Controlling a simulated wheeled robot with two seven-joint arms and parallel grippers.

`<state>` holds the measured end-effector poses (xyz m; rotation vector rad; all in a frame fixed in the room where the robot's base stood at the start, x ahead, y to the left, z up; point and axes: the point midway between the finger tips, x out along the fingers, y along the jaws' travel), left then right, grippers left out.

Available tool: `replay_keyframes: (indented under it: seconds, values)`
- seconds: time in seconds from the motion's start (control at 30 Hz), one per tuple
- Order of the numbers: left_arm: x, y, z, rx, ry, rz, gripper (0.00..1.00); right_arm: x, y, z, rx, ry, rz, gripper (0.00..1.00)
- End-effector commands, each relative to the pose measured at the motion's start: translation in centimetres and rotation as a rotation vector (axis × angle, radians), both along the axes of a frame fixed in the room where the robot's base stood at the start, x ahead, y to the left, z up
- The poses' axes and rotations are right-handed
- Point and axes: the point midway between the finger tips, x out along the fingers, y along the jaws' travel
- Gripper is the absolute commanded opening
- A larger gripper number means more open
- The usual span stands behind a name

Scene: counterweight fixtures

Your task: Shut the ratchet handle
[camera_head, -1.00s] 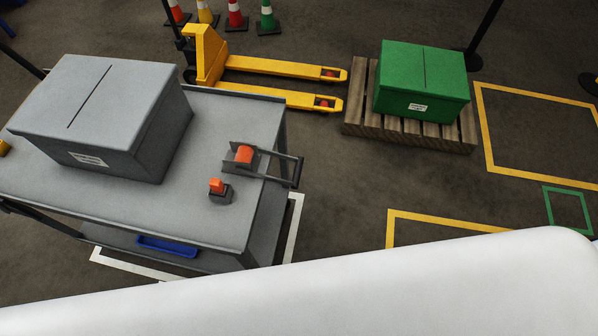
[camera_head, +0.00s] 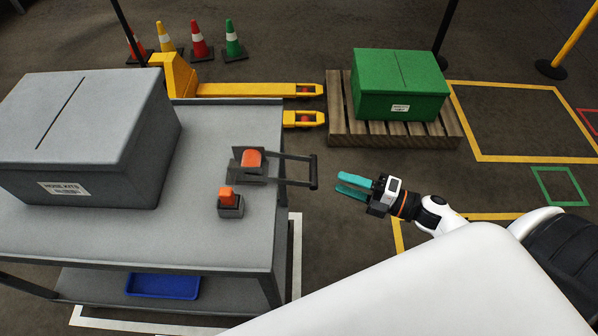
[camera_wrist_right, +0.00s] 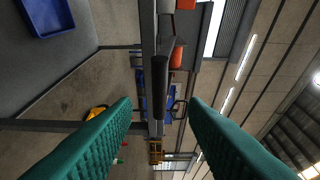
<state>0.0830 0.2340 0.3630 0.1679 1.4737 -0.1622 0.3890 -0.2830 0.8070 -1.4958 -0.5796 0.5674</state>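The ratchet (camera_head: 250,165) is a dark bracket with an orange drum, fixed near the right edge of the grey cart top. Its dark U-shaped handle (camera_head: 314,172) sticks out past the cart's edge. My right gripper (camera_head: 354,186) has teal fingers, spread apart, pointing left at the handle's end with a small gap. In the right wrist view the handle's dark grip bar (camera_wrist_right: 160,88) stands upright in the picture, ahead of and between the two open fingers (camera_wrist_right: 160,125), touching neither. My left gripper is not in view.
A small block with an orange top (camera_head: 230,204) sits on the cart (camera_head: 190,235) near the ratchet. A grey box (camera_head: 85,135) fills the cart's left. A blue tray (camera_head: 163,285) lies on the lower shelf. A green box (camera_head: 400,85) on a pallet (camera_head: 338,128) stands behind.

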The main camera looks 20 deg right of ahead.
Motion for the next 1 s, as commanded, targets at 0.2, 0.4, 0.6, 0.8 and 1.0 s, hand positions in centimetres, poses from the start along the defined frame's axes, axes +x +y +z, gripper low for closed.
replay_keyframes:
  seconds: [0.2,0.4,0.6,0.8,1.0]
  values:
    - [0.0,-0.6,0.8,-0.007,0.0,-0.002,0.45,3.3,2.8,0.3,0.006,-0.002,-0.003,0.4]
    - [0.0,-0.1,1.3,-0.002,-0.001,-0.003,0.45,6.1,5.3,0.3,0.006,0.001,-0.003,0.4]
    - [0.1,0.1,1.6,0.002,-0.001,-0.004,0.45,7.7,6.7,0.1,0.005,0.005,-0.005,0.4]
    - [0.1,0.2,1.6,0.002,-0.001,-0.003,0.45,8.0,7.1,0.0,0.004,0.005,-0.004,0.4]
    - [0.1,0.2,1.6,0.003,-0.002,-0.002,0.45,8.0,7.1,0.0,0.004,0.005,-0.004,0.35]
